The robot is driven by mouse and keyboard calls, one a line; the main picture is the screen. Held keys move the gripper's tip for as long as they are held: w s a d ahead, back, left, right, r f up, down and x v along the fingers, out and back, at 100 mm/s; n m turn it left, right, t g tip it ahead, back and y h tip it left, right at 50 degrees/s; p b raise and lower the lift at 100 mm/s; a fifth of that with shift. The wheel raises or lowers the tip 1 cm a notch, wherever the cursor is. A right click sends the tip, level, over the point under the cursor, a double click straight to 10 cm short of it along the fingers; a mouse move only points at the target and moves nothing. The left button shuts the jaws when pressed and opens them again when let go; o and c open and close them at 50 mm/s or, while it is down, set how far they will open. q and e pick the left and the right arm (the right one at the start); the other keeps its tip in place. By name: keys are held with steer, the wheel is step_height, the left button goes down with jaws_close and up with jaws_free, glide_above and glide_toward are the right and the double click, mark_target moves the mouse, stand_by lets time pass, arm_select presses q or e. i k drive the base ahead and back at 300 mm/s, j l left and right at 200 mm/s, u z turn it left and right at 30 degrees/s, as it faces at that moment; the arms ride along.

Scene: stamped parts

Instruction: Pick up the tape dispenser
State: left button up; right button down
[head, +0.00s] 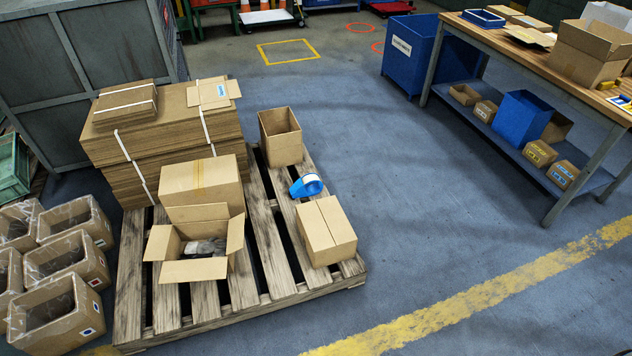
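The tape dispenser (307,185) is blue with a roll of whitish tape. It lies on the right part of the wooden pallet (262,241), between an open-topped tall carton (281,138) behind it and a closed carton (326,230) in front of it. It looks close to the closed carton; I cannot tell whether they touch. Neither of my grippers shows in the head view.
An open carton (197,246) and stacked flat cardboard (160,140) take up the pallet's left side. Lined boxes (70,262) stand at the left. A workbench (553,70) and a blue bin (409,55) stand at the right. The floor right of the pallet is clear.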

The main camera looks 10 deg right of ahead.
mark_target(302, 184)
steer(key=i+l+z, duration=0.25)
steer(key=l+z, duration=0.25)
steer(key=i+l+z, duration=0.3)
steer(key=z, duration=0.15)
steer(key=i+l+z, duration=0.65)
steer(key=i+z, duration=0.15)
steer(key=i+l+z, duration=0.1)
steer(key=i+z, duration=0.25)
steer(key=i+u, duration=0.45)
steer(key=i+l+u, duration=0.15)
steer(key=i+u, duration=0.35)
steer(key=i, duration=0.15)
steer(key=i+j+u, duration=0.25)
steer(key=i+u, duration=0.25)
steer(key=i+j+u, duration=0.1)
steer(key=i+u, duration=0.25)
steer(key=u, duration=0.15)
steer(key=i+u, duration=0.45)
steer(key=i+l+u, duration=0.3)
steer(key=u, duration=0.2)
steer(key=i, duration=0.1)
